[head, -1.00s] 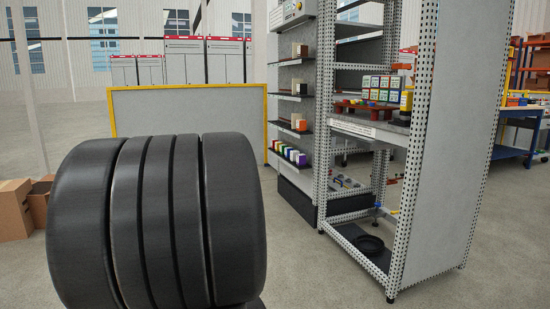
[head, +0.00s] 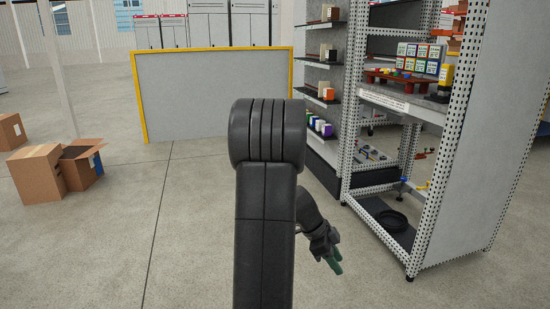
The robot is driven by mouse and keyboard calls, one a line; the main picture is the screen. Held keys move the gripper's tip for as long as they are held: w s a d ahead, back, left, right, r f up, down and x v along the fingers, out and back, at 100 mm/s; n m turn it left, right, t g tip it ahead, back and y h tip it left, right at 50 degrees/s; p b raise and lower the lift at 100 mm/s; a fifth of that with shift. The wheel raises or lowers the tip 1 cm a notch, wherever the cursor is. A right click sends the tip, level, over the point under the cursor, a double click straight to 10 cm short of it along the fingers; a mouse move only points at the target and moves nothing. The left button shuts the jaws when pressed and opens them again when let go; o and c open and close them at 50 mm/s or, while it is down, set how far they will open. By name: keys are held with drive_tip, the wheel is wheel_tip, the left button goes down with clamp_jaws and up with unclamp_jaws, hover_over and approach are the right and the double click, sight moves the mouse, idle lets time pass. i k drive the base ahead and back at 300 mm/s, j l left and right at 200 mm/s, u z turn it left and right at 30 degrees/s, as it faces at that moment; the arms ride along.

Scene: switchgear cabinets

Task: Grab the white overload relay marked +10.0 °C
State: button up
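My gripper (head: 335,259) hangs low in the head view, right of my arm, with green fingertips pointing down and right over the floor. It is small and seen at an angle, so I cannot tell whether it is open or shut. It is well short of the shelves and touches nothing. Small blocks, some white or pale, stand on the shelf unit (head: 357,30): a pale block (head: 325,50) on an upper shelf and a row of coloured blocks (head: 319,125) on a low shelf. No +10.0 °C marking is readable, so I cannot single out the white overload relay.
A perforated metal rack (head: 482,140) stands at the right, with a bench shelf (head: 388,97) holding labelled boxes (head: 418,56). A yellow-framed grey panel (head: 215,92) stands behind. Cardboard boxes (head: 37,170) lie left. The floor between is clear.

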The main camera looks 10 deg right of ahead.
sight(319, 123)
drive_tip(key=i+l+z, duration=0.3)
drive_tip(key=i, duration=0.6)
drive_tip(key=i+z, duration=0.3)
drive_tip(key=i, duration=0.55)
drive_tip(key=i+u, duration=0.2)
drive_tip(key=i, duration=0.3)
drive_tip(key=i+l+u, duration=0.15)
drive_tip(key=i, duration=0.3)
drive_tip(key=i+l+u, duration=0.2)
drive_tip(key=i, duration=0.25)
drive_tip(key=i+l+u, duration=0.2)
drive_tip(key=i, duration=0.3)
drive_tip(key=i+l+u, duration=0.75)
drive_tip(key=l, duration=0.05)
